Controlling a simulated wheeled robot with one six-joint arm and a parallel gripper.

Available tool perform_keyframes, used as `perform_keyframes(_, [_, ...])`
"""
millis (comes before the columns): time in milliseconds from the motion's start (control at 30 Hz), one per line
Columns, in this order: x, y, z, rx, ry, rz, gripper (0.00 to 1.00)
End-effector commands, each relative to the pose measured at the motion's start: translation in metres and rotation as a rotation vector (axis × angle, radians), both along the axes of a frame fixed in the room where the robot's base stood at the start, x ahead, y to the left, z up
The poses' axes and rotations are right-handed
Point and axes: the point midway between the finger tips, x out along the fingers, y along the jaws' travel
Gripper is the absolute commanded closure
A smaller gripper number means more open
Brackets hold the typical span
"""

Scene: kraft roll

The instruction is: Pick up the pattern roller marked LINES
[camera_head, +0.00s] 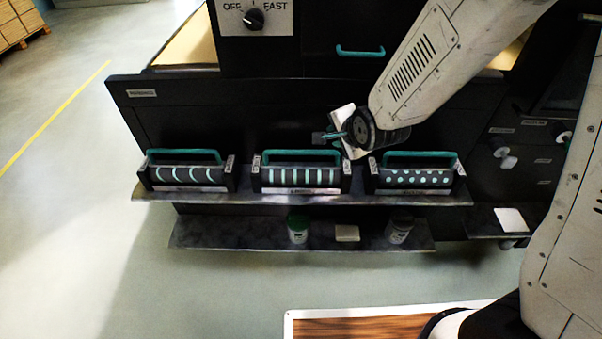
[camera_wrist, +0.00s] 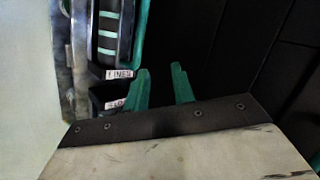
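The LINES roller (camera_head: 300,177) is the middle one of three on the upper shelf, dark with pale straight stripes and a teal handle (camera_head: 302,153) on top. In the wrist view, the striped roller (camera_wrist: 108,32) is at upper left, with its label reading LINES (camera_wrist: 119,73) and part of its teal handle (camera_wrist: 141,32). My gripper (camera_head: 332,136) is above the shelf, near the right end of the LINES roller. In the wrist view, my gripper's two teal fingers (camera_wrist: 161,76) stand apart with nothing between them. The handle is outside the fingers.
A curved-stripe roller (camera_head: 188,175) stands left and a dotted roller (camera_head: 417,178) right on the upper shelf (camera_head: 215,198). A lower shelf (camera_head: 230,235) holds jars (camera_head: 298,229) and a small pale block (camera_head: 347,233). A wood-topped surface (camera_head: 360,326) is at the bottom. Floor at left is clear.

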Motion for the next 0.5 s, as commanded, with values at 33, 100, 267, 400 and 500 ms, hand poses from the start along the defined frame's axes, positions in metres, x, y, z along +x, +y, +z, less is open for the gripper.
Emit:
perform_keyframes(33, [0.003, 0.014, -0.021, 0.062, -0.008, -0.030, 0.75])
perform_keyframes(100, [0.007, 0.030, -0.040, 0.153, -0.030, -0.074, 0.75])
perform_keyframes(267, [0.009, 0.055, -0.068, 0.319, -0.062, -0.140, 0.75])
perform_keyframes(400, [0.010, 0.064, -0.079, 0.394, -0.074, -0.166, 0.75])
perform_keyframes(500, [0.015, 0.069, -0.085, 0.410, -0.077, -0.171, 0.75])
